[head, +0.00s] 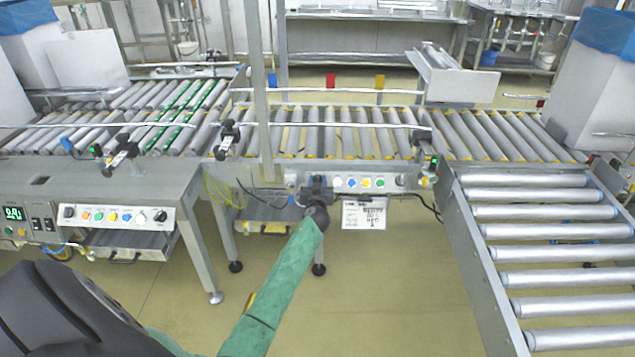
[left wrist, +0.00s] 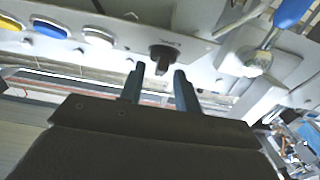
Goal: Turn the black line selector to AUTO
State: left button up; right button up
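The black line selector (left wrist: 163,56) is on the light control panel, in the left wrist view just past my fingertips. Its grip bar points down in that picture, and its label is too small to read. My left gripper (left wrist: 160,76) is open, with one dark finger on each side of the selector; I see a gap on both sides and cannot tell whether they touch. In the head view my left gripper (head: 317,188) is at the left part of the middle conveyor's panel (head: 345,182) and hides the selector. My right gripper is not in view.
White (left wrist: 98,37), blue (left wrist: 50,30) and yellow buttons sit beside the selector. A silver knob (left wrist: 257,62) is on its other side. A white paper tag (head: 364,214) hangs below the panel. Another control panel (head: 117,215) is on the left conveyor. A roller conveyor (head: 555,240) stands at right.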

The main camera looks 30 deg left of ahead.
pick_arm(q)
grip_shut()
